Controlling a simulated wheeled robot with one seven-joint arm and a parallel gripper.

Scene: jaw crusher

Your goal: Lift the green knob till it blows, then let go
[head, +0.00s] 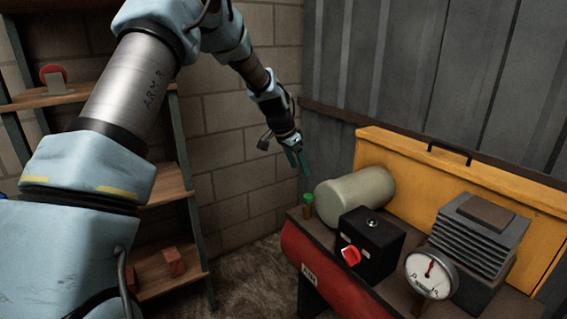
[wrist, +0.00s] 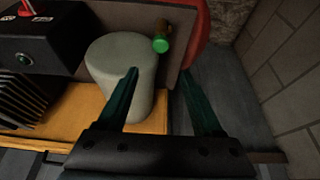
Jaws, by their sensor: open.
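The green knob (head: 308,199) tops a small brass-coloured stem at the left end of the compressor's dark top plate. It also shows in the wrist view (wrist: 161,45), beyond my fingertips and between their lines. My gripper (head: 297,163) is above the knob in the head view, with its teal fingers pointing down. In the wrist view my gripper (wrist: 158,85) has its fingers spread wide with nothing between them. The fingers are apart from the knob.
A pale grey-green cylinder (head: 355,194) lies beside the knob. A black box with a red switch (head: 351,255), a pressure gauge (head: 430,274) and a finned block (head: 474,237) stand further right. A red tank (head: 325,275) is below. A yellow panel (head: 432,190) stands behind. Shelves (head: 160,188) are left.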

